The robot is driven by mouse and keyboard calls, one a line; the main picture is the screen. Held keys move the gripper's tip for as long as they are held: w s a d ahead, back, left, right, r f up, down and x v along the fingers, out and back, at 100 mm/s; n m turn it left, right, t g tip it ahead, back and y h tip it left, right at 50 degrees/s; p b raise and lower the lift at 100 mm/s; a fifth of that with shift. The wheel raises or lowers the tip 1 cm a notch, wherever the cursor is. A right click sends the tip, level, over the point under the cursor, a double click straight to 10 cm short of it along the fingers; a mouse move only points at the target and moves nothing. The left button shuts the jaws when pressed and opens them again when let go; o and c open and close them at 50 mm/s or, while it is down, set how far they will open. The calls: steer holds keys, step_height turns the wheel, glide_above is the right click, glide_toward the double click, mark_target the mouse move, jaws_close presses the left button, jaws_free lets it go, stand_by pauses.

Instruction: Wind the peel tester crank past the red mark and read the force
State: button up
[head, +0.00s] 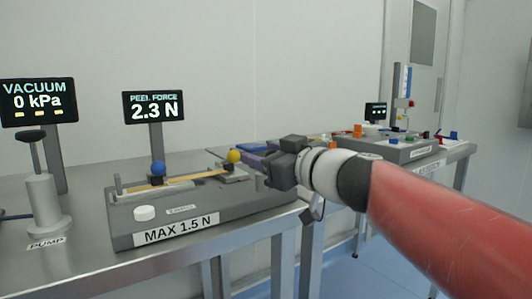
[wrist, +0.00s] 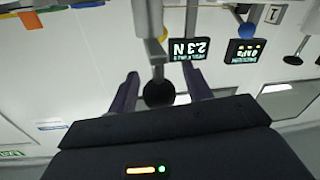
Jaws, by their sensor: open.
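The peel tester (head: 225,205) is a grey box labelled "MAX 1.5 N" on the near bench. Its display (head: 154,107) reads "PEEL FORCE 2.3 N"; it shows upside down in the wrist view (wrist: 188,49). A blue ball knob (head: 158,168), a yellow ball knob (head: 234,156) and a white button (head: 145,213) are on the box. My gripper (head: 254,162) is open at its right end. In the wrist view, a dark round knob (wrist: 158,94), possibly the crank's, sits between the spread purple fingers. Contact cannot be told. I see no red mark.
At the left stand a pump (head: 45,205) with a black handle and a vacuum display (head: 39,102) reading "0 kPa". Another bench (head: 445,152) with a grey device stands at the right. The bench's front edge runs below my gripper. A wall closes the back.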

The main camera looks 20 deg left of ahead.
steer(key=c, duration=1)
steer(key=shift+o, duration=0.2)
steer(key=shift+f+b, duration=0.1)
steer(key=shift+b, duration=0.2)
